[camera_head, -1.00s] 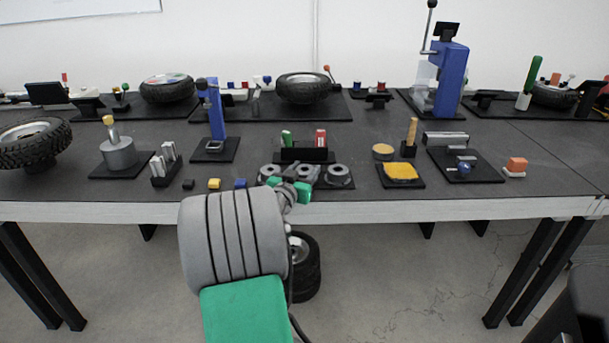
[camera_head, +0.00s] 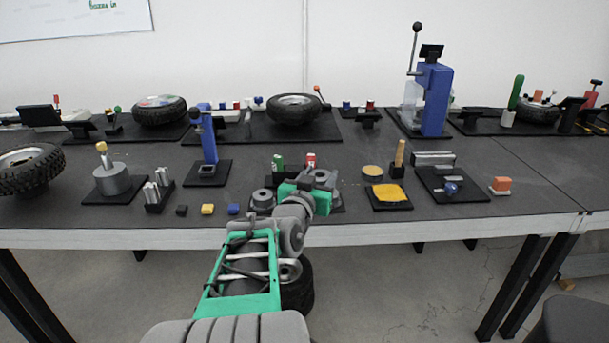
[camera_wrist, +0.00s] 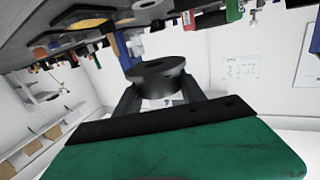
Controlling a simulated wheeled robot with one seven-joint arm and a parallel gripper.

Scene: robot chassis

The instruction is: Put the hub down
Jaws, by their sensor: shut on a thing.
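The hub (camera_wrist: 157,75), a dark grey disc with a centre hole, is between the black fingers of my gripper (camera_wrist: 160,88) in the wrist view. My gripper is shut on it. In the head view my green gripper (camera_head: 296,192) is over the front of the bench, at the black tray. A grey round part showing beyond it (camera_head: 322,178) appears to be the held hub. Another grey hub (camera_head: 262,198) sits on the tray to the left. My gripper and arm hide much of the tray, so I cannot tell how high the held hub is above it.
On the bench (camera_head: 330,233), small black, yellow and blue blocks (camera_head: 207,209) lie left of the gripper. A yellow pad (camera_head: 389,194) is to the right. A blue stand (camera_head: 207,140) and upright red and green items (camera_head: 311,161) are behind. Bare bench shows behind the tray.

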